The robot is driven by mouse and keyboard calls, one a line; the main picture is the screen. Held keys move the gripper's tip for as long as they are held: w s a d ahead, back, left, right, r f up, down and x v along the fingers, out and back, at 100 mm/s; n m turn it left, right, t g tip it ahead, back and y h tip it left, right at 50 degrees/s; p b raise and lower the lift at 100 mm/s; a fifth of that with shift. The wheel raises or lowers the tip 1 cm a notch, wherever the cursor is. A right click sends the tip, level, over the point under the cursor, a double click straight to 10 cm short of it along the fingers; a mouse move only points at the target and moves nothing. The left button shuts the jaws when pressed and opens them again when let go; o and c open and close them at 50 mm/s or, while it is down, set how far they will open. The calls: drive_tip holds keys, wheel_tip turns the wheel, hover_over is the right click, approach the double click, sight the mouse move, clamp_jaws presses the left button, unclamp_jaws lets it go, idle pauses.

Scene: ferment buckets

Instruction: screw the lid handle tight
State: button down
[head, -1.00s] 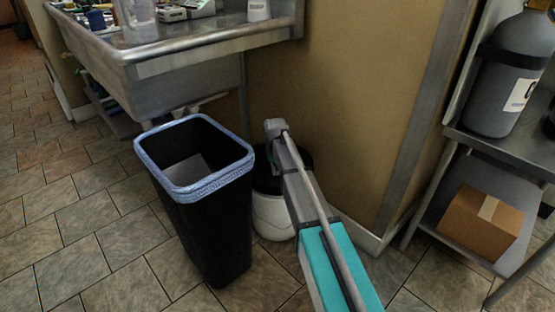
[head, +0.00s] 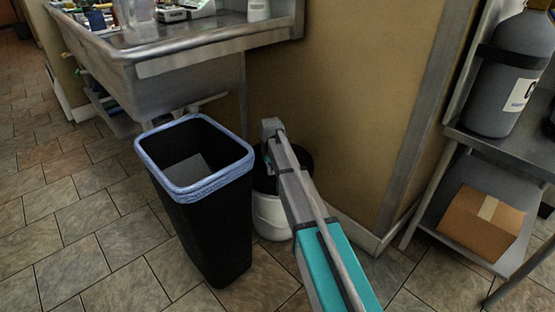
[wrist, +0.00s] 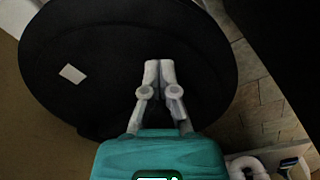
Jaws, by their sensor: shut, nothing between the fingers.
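The black round lid (wrist: 110,45) with a small white label fills most of the wrist view. My gripper (wrist: 159,66) is shut and empty, its pale fingertips together in front of the lid. I cannot tell whether the tips touch the lid. No handle shows clearly; it may be hidden behind the fingers. In the head view, the white bucket (head: 270,215) stands on the floor against the wall, with the black lid (head: 303,158) on top, largely hidden by my arm. My gripper is mostly hidden there too.
A black bin with a blue-edged liner (head: 215,225) stands close to the left of the bucket. A metal sink bench (head: 190,75) is above and behind it. At right, a metal shelf holds a cardboard box (head: 482,222) and a grey cylinder (head: 510,85). Tiled floor is free at left.

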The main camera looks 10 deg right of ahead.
wheel_tip(320, 180, up, 8)
drive_tip(key=p, duration=0.8)
idle(0.3)
drive_tip(key=s+d+r+p, duration=0.1)
drive_tip(key=s+d, duration=0.2)
drive_tip(key=s, duration=0.7)
drive_tip(key=s+d+r+m+p, duration=0.1)
drive_tip(key=s+d, duration=0.2)
drive_tip(key=s, duration=0.7)
drive_tip(key=s+d+r+p, duration=0.1)
drive_tip(key=s+d+r, duration=0.15)
drive_tip(key=s, duration=0.65)
wheel_tip(320, 180, up, 37)
drive_tip(key=p, duration=3.8)
drive_tip(key=shift+w+d, duration=0.2)
drive_tip(key=shift+d, duration=0.1)
drive_tip(key=shift+s, duration=0.15)
